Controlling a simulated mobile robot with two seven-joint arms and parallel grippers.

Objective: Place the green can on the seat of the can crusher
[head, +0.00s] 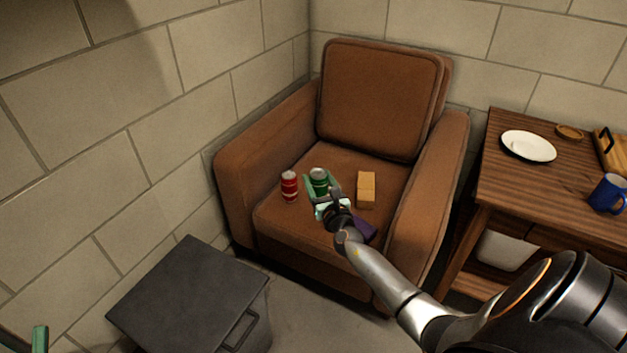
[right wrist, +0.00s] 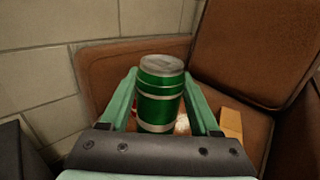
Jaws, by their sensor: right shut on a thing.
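The green can (head: 319,178) stands upright between the fingers of my right gripper (head: 320,187), over the brown armchair's seat. In the right wrist view the can (right wrist: 160,95) sits between both green fingers (right wrist: 160,100), which are shut on it. I cannot tell whether its base touches the seat. I cannot make out a can crusher for certain in either view. A green piece (head: 40,338) at the bottom left edge of the head view looks like a fingertip of my left gripper; its opening is hidden.
On the armchair (head: 290,228) are a red can (head: 289,186) just left of the green can, a tan block (head: 366,190) to the right, and a dark purple thing (head: 365,230). A grey box (head: 185,295) stands front left. A wooden table (head: 510,185) stands right.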

